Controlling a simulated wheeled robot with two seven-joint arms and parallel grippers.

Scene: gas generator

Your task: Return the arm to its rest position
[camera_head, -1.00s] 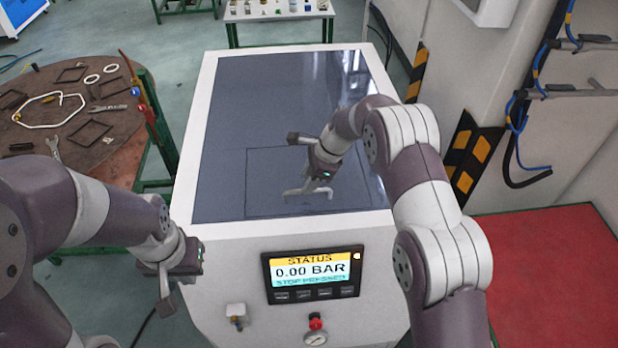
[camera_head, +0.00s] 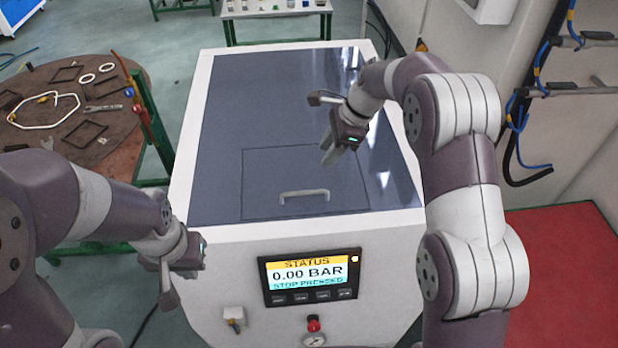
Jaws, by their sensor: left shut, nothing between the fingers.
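My right arm comes in from the right and reaches over the machine's dark top. Its gripper (camera_head: 328,157) hangs above the dark panel, apart from the handle (camera_head: 304,195), and whether its fingers are open or shut is too small to tell. The pale handle lies on a square hatch (camera_head: 275,172) in the top. My left gripper (camera_head: 168,300) is at the lower left, beside the front left edge of the machine, pointing down; it is shut and empty.
The machine (camera_head: 215,255) has a front screen (camera_head: 310,276) reading 0.00 BAR and STOP PRESSED, with a red button (camera_head: 313,323) below. A round table (camera_head: 125,165) with tools stands left. A red platform (camera_head: 565,260) lies right. A wall holds hoses (camera_head: 518,130).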

